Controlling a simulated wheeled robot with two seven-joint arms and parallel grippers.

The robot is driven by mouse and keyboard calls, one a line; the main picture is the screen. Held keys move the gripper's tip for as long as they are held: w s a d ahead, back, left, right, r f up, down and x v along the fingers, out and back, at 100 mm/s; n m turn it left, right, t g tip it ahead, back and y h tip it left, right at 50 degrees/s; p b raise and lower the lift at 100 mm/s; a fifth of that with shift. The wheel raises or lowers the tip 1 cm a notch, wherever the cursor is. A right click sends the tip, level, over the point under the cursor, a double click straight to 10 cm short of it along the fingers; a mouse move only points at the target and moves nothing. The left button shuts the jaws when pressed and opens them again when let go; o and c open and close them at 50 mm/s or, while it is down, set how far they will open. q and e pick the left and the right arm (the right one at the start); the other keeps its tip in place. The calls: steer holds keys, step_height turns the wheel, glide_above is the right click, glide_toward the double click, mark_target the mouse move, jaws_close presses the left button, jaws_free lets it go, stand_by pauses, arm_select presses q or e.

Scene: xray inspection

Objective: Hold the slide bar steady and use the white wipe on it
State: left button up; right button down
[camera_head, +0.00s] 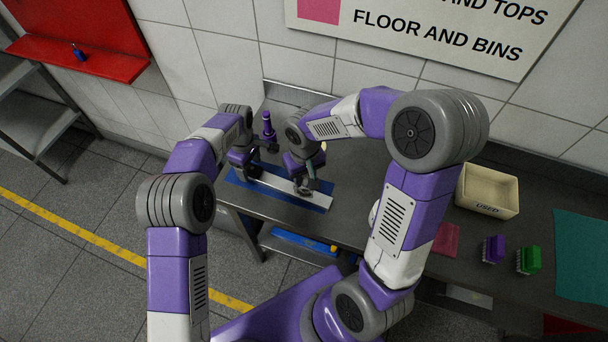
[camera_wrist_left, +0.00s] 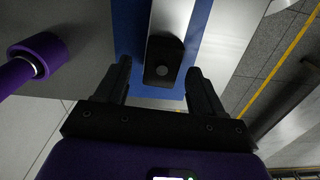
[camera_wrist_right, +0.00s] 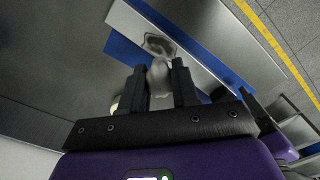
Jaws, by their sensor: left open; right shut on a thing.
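The slide bar (camera_head: 287,182) is a long pale metal bar lying on a blue mat (camera_head: 238,180) on the bench. It also shows in the right wrist view (camera_wrist_right: 205,30). My left gripper (camera_head: 250,172) is open, with its fingers on either side of a black end block (camera_wrist_left: 164,62) on the bar, gaps visible. My right gripper (camera_head: 304,186) is shut on the white wipe (camera_wrist_right: 160,74), which is crumpled between its fingertips at the bar. A dark, smudged patch (camera_wrist_right: 158,45) shows on the bar just beyond the wipe. Whether the wipe touches the bar is unclear.
A purple bottle-like item (camera_head: 268,128) stands behind the bar, near my left gripper. To the right are a cream bin marked USED (camera_head: 487,190), a purple brush (camera_head: 494,249), a green brush (camera_head: 528,260) and a teal mat (camera_head: 583,258). The wall is close behind the bench.

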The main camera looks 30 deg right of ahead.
arm_select(q)
steer(key=shift+f, duration=0.9)
jaws_close()
stand_by(0.8)
